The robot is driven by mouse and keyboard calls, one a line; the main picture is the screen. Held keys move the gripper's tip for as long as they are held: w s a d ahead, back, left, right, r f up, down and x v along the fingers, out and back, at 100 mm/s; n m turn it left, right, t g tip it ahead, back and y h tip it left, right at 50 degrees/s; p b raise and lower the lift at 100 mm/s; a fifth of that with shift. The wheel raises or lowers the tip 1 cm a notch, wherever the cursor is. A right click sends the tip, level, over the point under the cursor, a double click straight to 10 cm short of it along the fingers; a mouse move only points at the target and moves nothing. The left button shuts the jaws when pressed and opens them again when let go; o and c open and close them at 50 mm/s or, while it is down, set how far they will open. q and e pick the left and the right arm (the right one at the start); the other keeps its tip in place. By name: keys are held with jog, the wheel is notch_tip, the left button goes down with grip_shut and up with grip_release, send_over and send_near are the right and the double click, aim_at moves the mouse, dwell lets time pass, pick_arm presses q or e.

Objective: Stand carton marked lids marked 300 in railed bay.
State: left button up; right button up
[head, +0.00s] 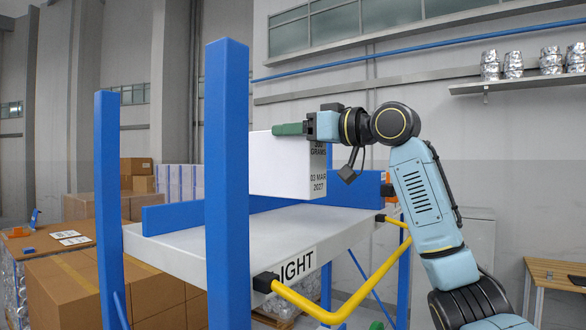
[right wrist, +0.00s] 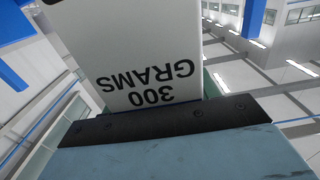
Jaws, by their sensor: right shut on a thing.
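A white carton (head: 283,165) hangs upright from my right gripper (head: 288,129), which is shut on its upper part. Its side reads "GRAMS" and "03 MAR 2027" in the head view. In the right wrist view the carton (right wrist: 135,55) shows "300 GRAMS" upside down; no "lids" mark is readable. The carton is over the white deck (head: 215,238) of the railed bay, between blue posts. I cannot tell whether its base touches the deck. A blue rail (head: 170,217) runs along the deck's far side, partly hidden by the carton. My left gripper is not in view.
A thick blue post (head: 228,190) and a thinner one (head: 111,200) stand at the bay's near and left sides. A yellow bar (head: 340,312) juts out at the front right. Brown cartons (head: 75,285) stand at left. A wall shelf (head: 520,84) holds silvery stacks.

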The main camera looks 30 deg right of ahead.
aim_at(295, 159)
jog(key=shift+w+f, duration=0.25)
jog(key=shift+f, duration=0.5)
notch_tip(295, 159, down, 2)
jog(key=shift+f, duration=0.75)
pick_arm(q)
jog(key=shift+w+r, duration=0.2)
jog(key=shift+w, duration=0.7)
pick_arm(e)
jog(key=shift+f, duration=0.1)
jog(key=shift+f, duration=0.15)
jog(key=o, duration=1.5)
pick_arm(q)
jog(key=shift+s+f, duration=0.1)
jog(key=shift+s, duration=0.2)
pick_arm(e)
jog(key=shift+o, duration=0.2)
